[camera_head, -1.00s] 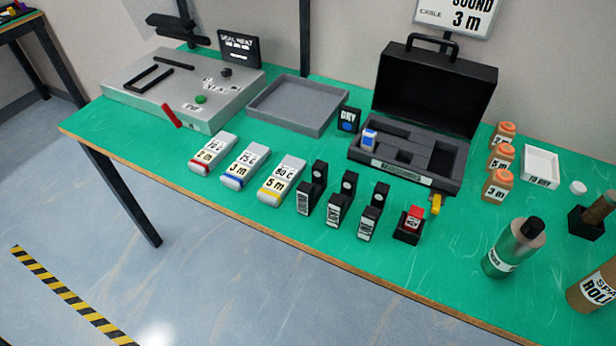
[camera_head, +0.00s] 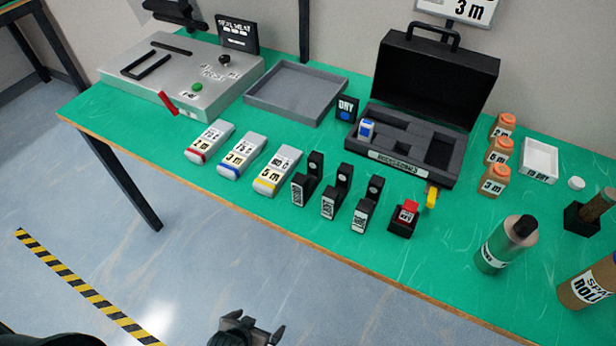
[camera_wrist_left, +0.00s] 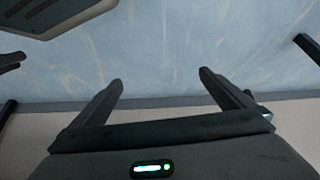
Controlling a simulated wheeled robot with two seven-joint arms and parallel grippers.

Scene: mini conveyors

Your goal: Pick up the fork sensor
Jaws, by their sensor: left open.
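Three black upright fork-shaped sensors with white labels stand in a row near the table's front edge in the head view: a left one (camera_head: 306,181), a middle one (camera_head: 336,193) and a right one (camera_head: 367,206). Their label text is too small to read surely. My left gripper (camera_head: 247,330) is at the bottom of the head view, in front of the table and well apart from the sensors. It is open and empty; its two fingers (camera_wrist_left: 161,82) show over bare floor in the left wrist view. My right gripper is not seen.
White boxes (camera_head: 241,161) with coloured ends lie left of the sensors. A black holder with a red block (camera_head: 405,216) stands right of them. Behind are a grey tray (camera_head: 262,104) and an open black case (camera_head: 459,168). A green bottle (camera_head: 498,250) stands right.

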